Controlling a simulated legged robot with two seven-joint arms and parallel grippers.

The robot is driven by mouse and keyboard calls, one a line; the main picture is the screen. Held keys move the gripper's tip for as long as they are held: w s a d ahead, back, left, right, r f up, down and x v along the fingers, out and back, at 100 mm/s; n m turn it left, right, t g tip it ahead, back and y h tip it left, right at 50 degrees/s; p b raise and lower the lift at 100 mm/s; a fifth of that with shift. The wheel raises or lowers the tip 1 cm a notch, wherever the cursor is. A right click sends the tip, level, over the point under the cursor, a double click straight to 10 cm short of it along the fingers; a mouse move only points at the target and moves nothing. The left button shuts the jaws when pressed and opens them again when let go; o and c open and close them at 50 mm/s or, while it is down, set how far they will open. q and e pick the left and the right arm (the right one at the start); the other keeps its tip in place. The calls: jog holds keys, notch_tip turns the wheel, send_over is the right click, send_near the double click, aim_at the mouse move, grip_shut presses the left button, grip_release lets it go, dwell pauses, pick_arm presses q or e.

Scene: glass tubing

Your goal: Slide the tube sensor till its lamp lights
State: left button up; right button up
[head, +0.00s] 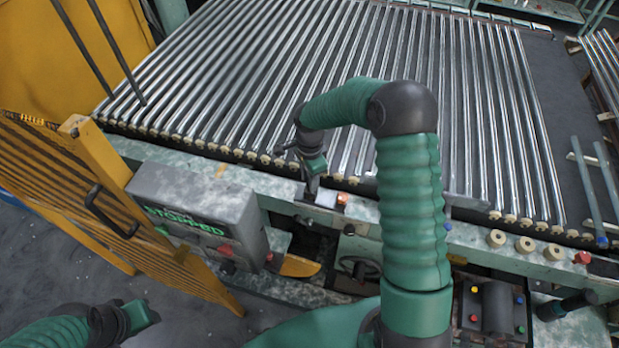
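The tube sensor looks to be the small block (325,199) on the front rail of the tube bed, with a small orange-red lamp (342,199) at its right end. The lamp looks bright orange, but I cannot tell surely whether it is lit. My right gripper (312,182) points down at the block's left part, touching or just above it; its fingers are too small and dark to read. My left gripper (140,316) is low at the left, away from the rail, and its finger gap is not clear.
Long glass tubes (300,80) lie in rows behind the rail. A grey box (195,205) reading "STOPPED" stands left of the sensor, beside a yellow slatted gate (110,190). Round tan knobs (525,245) sit on the rail at right. A button box (492,308) is lower right.

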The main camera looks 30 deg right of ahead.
grip_shut()
dwell(0.8)
jog(key=shift+w, duration=0.1)
dwell(0.4)
jog(key=o, duration=0.8)
grip_release()
notch_tip(320, 180, up, 17)
jog(key=shift+f+b, duration=0.1)
jog(key=shift+b, duration=1.05)
